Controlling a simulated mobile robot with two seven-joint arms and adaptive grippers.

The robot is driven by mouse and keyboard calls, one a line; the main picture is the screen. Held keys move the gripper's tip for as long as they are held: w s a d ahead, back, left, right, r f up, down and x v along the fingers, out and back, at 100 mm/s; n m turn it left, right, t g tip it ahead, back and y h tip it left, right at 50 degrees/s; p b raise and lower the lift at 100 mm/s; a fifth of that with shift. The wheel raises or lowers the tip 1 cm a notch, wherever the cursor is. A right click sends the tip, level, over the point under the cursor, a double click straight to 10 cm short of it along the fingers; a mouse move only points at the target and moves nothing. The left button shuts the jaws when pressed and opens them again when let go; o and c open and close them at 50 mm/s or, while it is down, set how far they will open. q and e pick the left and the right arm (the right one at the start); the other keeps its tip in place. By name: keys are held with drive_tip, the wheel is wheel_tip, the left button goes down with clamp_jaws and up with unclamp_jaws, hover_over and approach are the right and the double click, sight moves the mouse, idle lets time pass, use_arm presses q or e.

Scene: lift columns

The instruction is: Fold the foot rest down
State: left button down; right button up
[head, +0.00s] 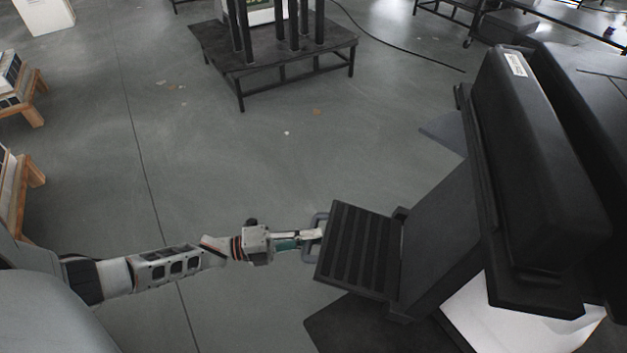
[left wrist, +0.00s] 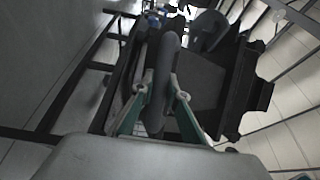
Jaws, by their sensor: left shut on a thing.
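The foot rest (head: 358,250) is a black ribbed plate on the front of a large black seat unit (head: 535,160). It sticks out to the left of the unit, its ribbed face seen from above. A grey loop handle (head: 307,244) is at its outer left edge. My left gripper (head: 318,234) is shut on this handle, its arm stretched in from the left. In the left wrist view the dark handle bar (left wrist: 162,85) runs between the two green-sided fingers (left wrist: 160,108). My right gripper is not in view.
A low black metal table (head: 270,55) with dark posts stands at the back. Wooden pallets (head: 32,95) with boxes are at the left edge. A cable (head: 390,45) lies on the floor behind. The grey floor between is open.

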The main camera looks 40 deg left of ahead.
use_arm(q)
drive_tip(key=shift+a+f, duration=0.1)
drive_tip(key=shift+f, duration=1.9)
drive_tip(key=c, duration=2.2)
unclamp_jaws()
drive_tip(key=shift+c, duration=0.2)
drive_tip(key=v, duration=1.2)
drive_tip(key=shift+f, duration=0.4)
